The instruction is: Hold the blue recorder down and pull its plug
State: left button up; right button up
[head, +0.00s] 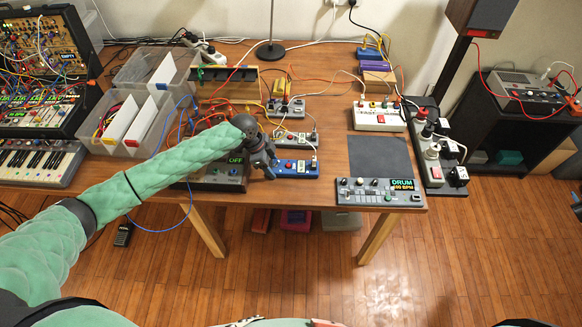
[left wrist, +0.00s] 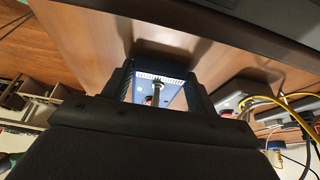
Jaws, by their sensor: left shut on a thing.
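The blue recorder (head: 300,169) lies near the front edge of the wooden table in the head view, with a red button on top. My left gripper (head: 270,168) is at its left end. In the left wrist view the blue recorder (left wrist: 174,97) fills the gap between the fingers of my left gripper (left wrist: 160,92), which is shut on it. A dark rod-like part stands out from the blue face there; I cannot tell whether it is the plug. A thin cable comes down to the recorder's right end in the head view. My right gripper is not in view.
Grey boxes (head: 291,140) with cables stand just behind the recorder. A dark device reading OFF (head: 228,178) is left of it, partly under my arm. A drum machine (head: 380,193) and a dark mat (head: 378,155) are to the right. A power strip (head: 434,172) is at the table's right edge.

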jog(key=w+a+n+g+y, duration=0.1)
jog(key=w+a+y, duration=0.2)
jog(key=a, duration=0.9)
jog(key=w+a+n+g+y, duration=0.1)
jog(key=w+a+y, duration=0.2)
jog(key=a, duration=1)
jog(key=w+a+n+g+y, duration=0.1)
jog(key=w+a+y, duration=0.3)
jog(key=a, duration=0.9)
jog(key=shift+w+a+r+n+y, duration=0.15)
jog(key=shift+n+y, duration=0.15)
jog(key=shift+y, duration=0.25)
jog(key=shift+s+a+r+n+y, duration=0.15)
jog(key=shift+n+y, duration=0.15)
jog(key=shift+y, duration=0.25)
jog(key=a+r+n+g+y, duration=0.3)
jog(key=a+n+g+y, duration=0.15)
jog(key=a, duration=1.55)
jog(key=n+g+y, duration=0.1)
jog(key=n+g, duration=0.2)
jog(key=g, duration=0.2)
send_near(318, 167)
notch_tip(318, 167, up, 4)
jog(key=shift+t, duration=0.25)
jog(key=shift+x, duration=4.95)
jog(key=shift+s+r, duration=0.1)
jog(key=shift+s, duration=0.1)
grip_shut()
